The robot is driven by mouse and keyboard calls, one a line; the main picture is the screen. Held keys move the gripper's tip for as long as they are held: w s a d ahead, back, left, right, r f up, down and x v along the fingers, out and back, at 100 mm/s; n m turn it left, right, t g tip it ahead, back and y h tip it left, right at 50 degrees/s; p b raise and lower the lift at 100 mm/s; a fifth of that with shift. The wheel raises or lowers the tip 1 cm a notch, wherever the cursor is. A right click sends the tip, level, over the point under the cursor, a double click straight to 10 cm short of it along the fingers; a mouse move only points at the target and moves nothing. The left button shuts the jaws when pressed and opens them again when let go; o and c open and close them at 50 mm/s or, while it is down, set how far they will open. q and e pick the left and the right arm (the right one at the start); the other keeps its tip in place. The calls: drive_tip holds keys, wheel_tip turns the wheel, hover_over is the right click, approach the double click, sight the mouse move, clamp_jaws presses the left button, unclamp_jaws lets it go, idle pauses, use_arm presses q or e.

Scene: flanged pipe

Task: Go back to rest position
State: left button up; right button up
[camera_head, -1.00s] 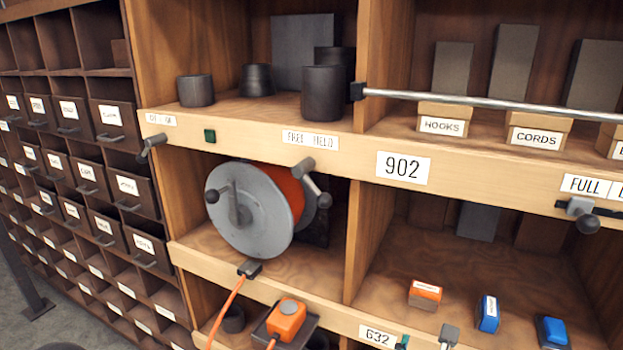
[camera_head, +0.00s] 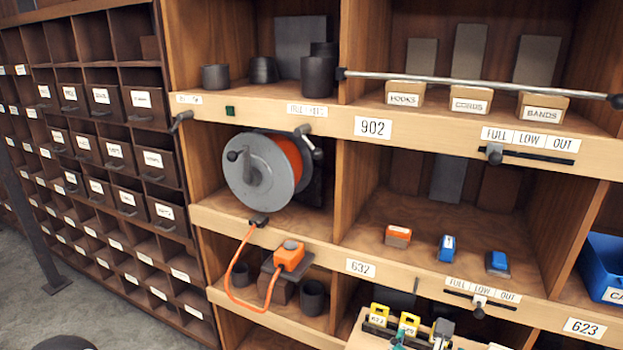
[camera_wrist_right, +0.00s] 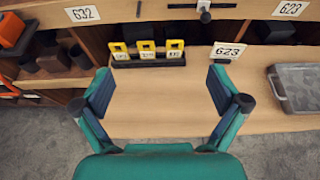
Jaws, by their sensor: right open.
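My right gripper (camera_wrist_right: 158,100) shows in the right wrist view, its two teal fingers with dark blue pads spread wide apart. It is open and nothing is between the pads. Beyond the fingers is a light wooden tabletop (camera_wrist_right: 160,122). My left gripper is not in the head view, and neither gripper can be made out clearly there.
Shelving holds a grey cable reel (camera_head: 262,172), an orange plug box (camera_head: 289,256) with a looping cable, and small boxes (camera_head: 398,236). A rack of yellow tags (camera_wrist_right: 146,52) and a grey tray (camera_wrist_right: 302,90) sit on the tabletop. Floor (camera_head: 100,322) shows at lower left.

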drive_tip(key=s+a+f+m+g+y, duration=0.15)
drive_tip(key=s+f+m+g, duration=0.4)
drive_tip(key=f, duration=0.55)
drive_tip(key=s+f+m+g+y, duration=0.25)
drive_tip(key=s+f+g, duration=0.35)
drive_tip(key=s+f, duration=0.35)
drive_tip(key=s+a+f+m+g+y, duration=0.3)
drive_tip(key=s+a+f+m, duration=0.2)
drive_tip(key=s+m, duration=0.15)
wheel_tip(320, 180, down, 8)
drive_tip(key=w+a+m+t+y, duration=0.2)
drive_tip(key=w+m+t, duration=0.1)
drive_tip(key=m, duration=1.5)
drive_tip(key=shift+a+y, duration=0.2)
drive_tip(key=shift+y, duration=0.2)
